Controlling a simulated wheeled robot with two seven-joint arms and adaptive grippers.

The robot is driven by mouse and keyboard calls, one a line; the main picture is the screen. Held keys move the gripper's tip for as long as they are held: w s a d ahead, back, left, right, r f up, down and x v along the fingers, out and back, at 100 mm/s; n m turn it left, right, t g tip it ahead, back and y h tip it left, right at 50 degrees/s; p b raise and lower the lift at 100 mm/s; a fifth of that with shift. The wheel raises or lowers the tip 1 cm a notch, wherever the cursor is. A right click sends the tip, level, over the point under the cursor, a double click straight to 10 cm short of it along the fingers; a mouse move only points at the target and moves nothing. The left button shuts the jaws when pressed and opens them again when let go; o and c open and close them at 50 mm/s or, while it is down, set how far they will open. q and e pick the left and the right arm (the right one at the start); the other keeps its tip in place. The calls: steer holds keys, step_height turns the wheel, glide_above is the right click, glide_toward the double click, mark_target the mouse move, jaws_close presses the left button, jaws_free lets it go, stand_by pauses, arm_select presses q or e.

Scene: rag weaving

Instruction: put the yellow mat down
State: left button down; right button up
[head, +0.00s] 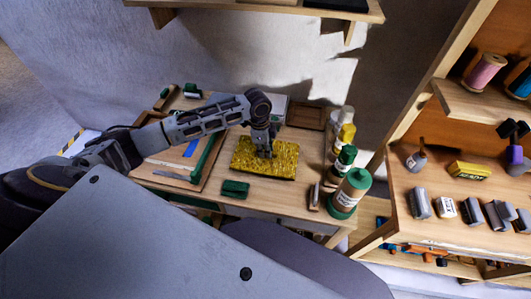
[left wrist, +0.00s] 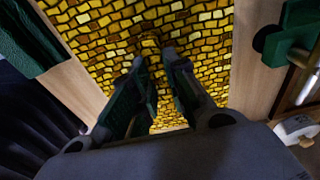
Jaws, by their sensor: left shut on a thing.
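The yellow mat (head: 281,166) is a woven-looking yellow and brown rectangle at the middle of the wooden table (head: 222,209). In the left wrist view the mat (left wrist: 105,32) spreads under and ahead of the fingers. My left gripper (head: 264,152) points down at the middle of the mat and is shut on it; in the left wrist view its two fingertips (left wrist: 154,60) are close together at the mat's surface. The mat looks level, at or just above the tabletop; I cannot tell if it touches. My right gripper is not in view.
A green block (head: 235,189) lies in front of the mat. Bottles, including a green-capped one (head: 350,193), stand along the table's right side. A wooden frame with a green bar (head: 206,158) lies left. A shelf unit (head: 455,225) with spools stands right.

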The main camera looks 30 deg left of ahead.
arm_select(q)
steer(key=shift+f, duration=1)
steer(key=shift+f, duration=0.1)
steer(key=c, duration=1.4)
jaws_free()
steer(key=r, duration=0.4)
steer(key=a+r, duration=0.1)
steer(key=r, duration=0.7)
steer(key=shift+s+a, duration=0.15)
